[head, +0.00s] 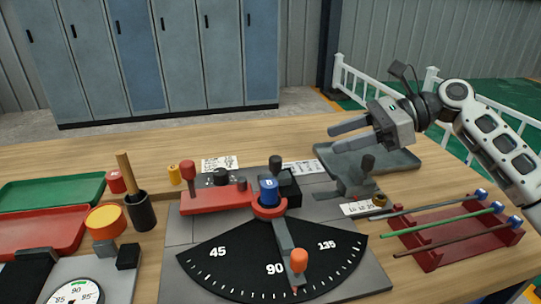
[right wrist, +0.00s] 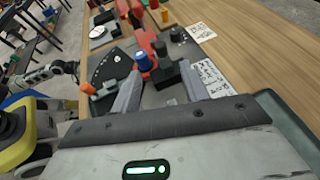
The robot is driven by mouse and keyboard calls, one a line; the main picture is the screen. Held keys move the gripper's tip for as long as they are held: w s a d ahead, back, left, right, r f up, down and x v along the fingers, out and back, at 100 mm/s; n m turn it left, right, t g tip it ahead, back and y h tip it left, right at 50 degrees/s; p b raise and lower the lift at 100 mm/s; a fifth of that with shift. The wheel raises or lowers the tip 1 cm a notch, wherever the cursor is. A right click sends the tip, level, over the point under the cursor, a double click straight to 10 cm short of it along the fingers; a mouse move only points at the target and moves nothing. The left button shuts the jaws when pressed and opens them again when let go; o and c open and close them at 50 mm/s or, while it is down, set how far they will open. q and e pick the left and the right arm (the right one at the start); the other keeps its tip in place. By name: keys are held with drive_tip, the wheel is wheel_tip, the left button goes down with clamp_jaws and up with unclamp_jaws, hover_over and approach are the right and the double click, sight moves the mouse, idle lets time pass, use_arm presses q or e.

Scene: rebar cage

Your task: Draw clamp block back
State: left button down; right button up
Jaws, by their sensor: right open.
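The bending plate (head: 185,230) carries a dark angle dial (head: 235,262), a red arm (head: 215,200) and a blue-topped pin (head: 268,190). A black block (head: 291,188) with a black knob (head: 275,162) stands just right of and behind the pin; it looks like the clamp block. My right gripper (head: 334,138) is open and empty, above and behind the plate, apart from both knobs. In the right wrist view, the blue pin (right wrist: 144,61) shows between the open fingers. My left arm shows only small there; its fingers are unclear.
A grey tray (head: 400,160) lies under and beyond my right gripper. A red rack (head: 440,240) with several rods stands at right. Green (head: 50,190) and red (head: 40,232) trays, an orange button (head: 105,220) and a dark cup (head: 141,212) are at left. The back table strip is mostly clear.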

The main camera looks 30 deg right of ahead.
sight(274, 155)
drive_tip(key=x, duration=1.3)
drive_tip(key=shift+w+a+f, duration=0.1)
drive_tip(key=shift+w+a, duration=0.15)
clamp_jaws()
drive_tip(key=shift+w+r+p, duration=0.15)
drive_tip(key=shift+r+p, duration=0.2)
drive_tip(key=shift+p, duration=0.85)
drive_tip(key=shift+w+d+p, duration=0.1)
drive_tip(key=shift+w+p, duration=0.1)
drive_tip(key=shift+p, duration=0.35)
drive_tip(key=shift+w+p, duration=0.1)
drive_tip(key=shift+p, duration=0.25)
use_arm(q)
drive_tip(key=shift+s+a+r+y, duration=0.15)
drive_tip(key=shift+a+r+y, duration=0.15)
drive_tip(key=shift+r, duration=0.25)
use_arm(e)
drive_tip(key=shift+w+d+f, duration=0.1)
drive_tip(key=shift+d+f, duration=0.05)
drive_tip(key=shift+f, duration=0.1)
